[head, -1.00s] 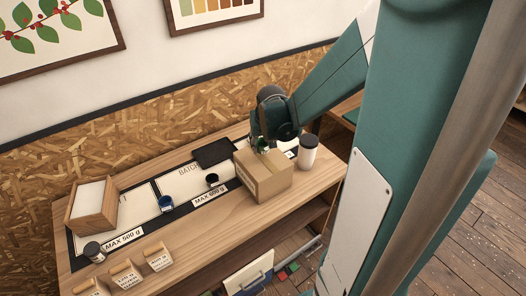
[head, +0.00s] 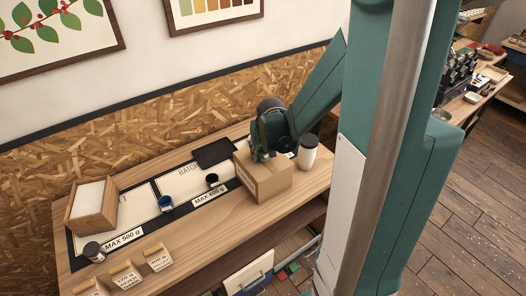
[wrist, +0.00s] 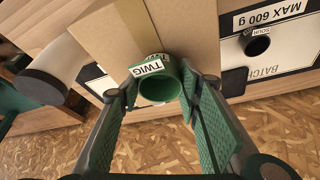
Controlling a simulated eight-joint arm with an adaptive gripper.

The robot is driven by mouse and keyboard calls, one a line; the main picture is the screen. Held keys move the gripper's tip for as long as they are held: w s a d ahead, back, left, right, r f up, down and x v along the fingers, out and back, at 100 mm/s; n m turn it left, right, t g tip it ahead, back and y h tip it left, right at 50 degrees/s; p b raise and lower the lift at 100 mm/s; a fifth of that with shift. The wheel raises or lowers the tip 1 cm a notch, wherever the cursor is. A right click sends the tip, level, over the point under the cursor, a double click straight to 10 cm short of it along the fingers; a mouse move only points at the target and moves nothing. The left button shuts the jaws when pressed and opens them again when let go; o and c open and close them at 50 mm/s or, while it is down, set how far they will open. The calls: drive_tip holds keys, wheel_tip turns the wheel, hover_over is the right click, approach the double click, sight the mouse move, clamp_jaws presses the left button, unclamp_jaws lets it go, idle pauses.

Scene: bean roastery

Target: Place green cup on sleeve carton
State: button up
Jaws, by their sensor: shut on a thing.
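The green cup (wrist: 160,88) with a white "TWIG" label shows in the wrist view between the fingers of my gripper (wrist: 161,92), which is shut on it. The brown sleeve carton (wrist: 100,32) lies just past the cup in that view. In the head view my gripper (head: 262,156) is at the top of the carton (head: 268,184), near its back edge. The cup is mostly hidden there by the gripper. I cannot tell whether the cup touches the carton's top.
A white cup with a dark lid (head: 308,155) stands close to the carton's right. A dark cup (head: 212,180) and a blue cup (head: 165,204) stand to its left. A black tray (head: 212,152) lies behind. A wooden box (head: 92,207) stands at the far left.

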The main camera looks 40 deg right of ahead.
drive_tip(key=shift+f, duration=0.15)
drive_tip(key=o, duration=0.9)
drive_tip(key=shift+r, duration=0.25)
drive_tip(key=shift+p+v, duration=0.3)
drive_tip(key=shift+v, duration=5.65)
drive_tip(key=shift+s+a+f, duration=0.1)
